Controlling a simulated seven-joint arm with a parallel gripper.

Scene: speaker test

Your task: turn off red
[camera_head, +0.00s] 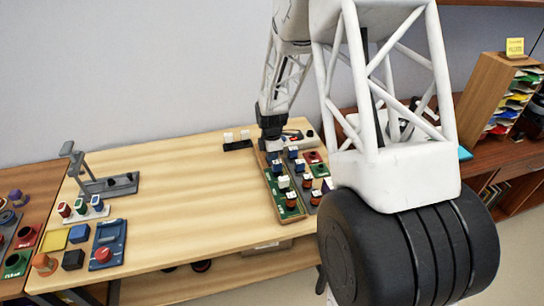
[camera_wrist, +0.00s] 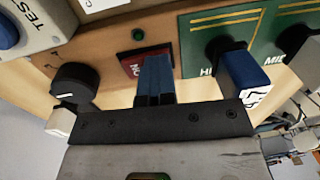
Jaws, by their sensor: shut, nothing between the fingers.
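In the wrist view, my gripper (camera_wrist: 154,98) is shut and empty, its blue fingers pointing at a red panel (camera_wrist: 132,66) with partly hidden white lettering. The fingers cover part of this panel, and I cannot tell whether they touch it. A small green light or button (camera_wrist: 138,34) sits just above it on the wooden board. In the head view, my gripper (camera_head: 270,132) is over the back left of a board with several coloured panels and knobs (camera_head: 283,203). A red panel (camera_head: 312,157) shows at the right of that board; which panel matches the wrist view is unclear.
In the wrist view, a blue knob (camera_wrist: 246,74) on a green panel is right of my fingers, and a black knob (camera_wrist: 72,84) is left. A box marked TEST (camera_wrist: 38,32) is upper left. The table's middle (camera_head: 200,190) is clear; a red button box (camera_head: 108,240) stands left.

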